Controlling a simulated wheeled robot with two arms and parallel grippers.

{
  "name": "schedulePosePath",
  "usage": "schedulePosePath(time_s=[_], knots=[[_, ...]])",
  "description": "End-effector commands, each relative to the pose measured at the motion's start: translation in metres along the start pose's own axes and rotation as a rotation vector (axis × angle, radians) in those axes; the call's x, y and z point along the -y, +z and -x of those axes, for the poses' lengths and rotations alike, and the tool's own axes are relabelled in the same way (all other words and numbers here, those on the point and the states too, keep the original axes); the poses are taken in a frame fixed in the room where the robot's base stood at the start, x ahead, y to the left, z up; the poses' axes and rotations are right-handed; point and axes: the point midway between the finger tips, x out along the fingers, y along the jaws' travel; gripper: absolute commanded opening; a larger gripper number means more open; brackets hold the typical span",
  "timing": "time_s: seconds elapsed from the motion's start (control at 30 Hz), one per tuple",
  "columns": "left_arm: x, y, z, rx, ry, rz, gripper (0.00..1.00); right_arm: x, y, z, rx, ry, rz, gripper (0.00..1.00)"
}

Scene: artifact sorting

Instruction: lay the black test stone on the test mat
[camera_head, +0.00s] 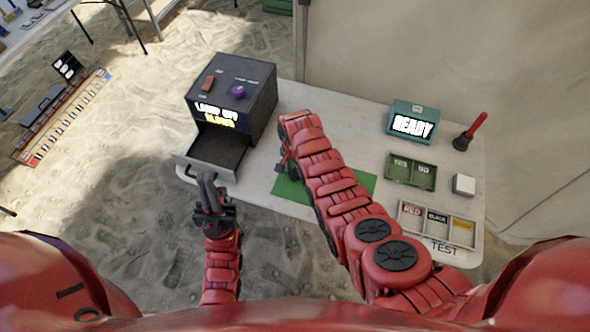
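The green mat (290,190) lies on the table and is partly covered by my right arm. My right gripper (284,166) points down near the mat's left part. Its fingers are mostly hidden behind the arm, so I cannot see what it holds. My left gripper (208,182) is at the front edge of an open drawer (220,149); whether its fingers are closed is unclear. I cannot make out the black test stone. A tray (435,229) at the right front has compartments marked RED, BLACK and a third in yellow, with TEST written in front.
A dark box (262,100) with a LAMP OFF display stands at the table's left, its drawer pulled out. A teal READY device (408,122), a green two-part tray (410,172), a white block (463,185) and a red-handled tool (468,132) stand at right.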

Motion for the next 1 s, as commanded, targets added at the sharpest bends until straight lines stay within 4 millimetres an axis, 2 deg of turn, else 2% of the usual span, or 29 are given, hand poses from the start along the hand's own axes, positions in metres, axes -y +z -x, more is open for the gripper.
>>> schedulePosePath(time_s=[0.07, 0.53, 0.77, 1.0], knots=[[0.0, 0.0, 0.0, 0.0, 0.0, 0.0, 0.0, 0.0, 0.0, 0.0, 0.0, 0.0, 0.0, 0.76], [0.0, 0.0, -0.001, 0.0, 0.0, 0.0, 0.0, 0.001, -0.001, 0.008, -0.001, -0.001, 0.0, 0.76], [0.0, 0.001, 0.004, 0.0, 0.0, 0.0, 0.0, 0.0, 0.0, 0.031, -0.002, -0.003, 0.0, 0.76], [-0.001, 0.003, 0.018, 0.0, 0.0, 0.0, 0.0, 0.001, -0.001, 0.071, -0.003, -0.004, -0.001, 0.76]])
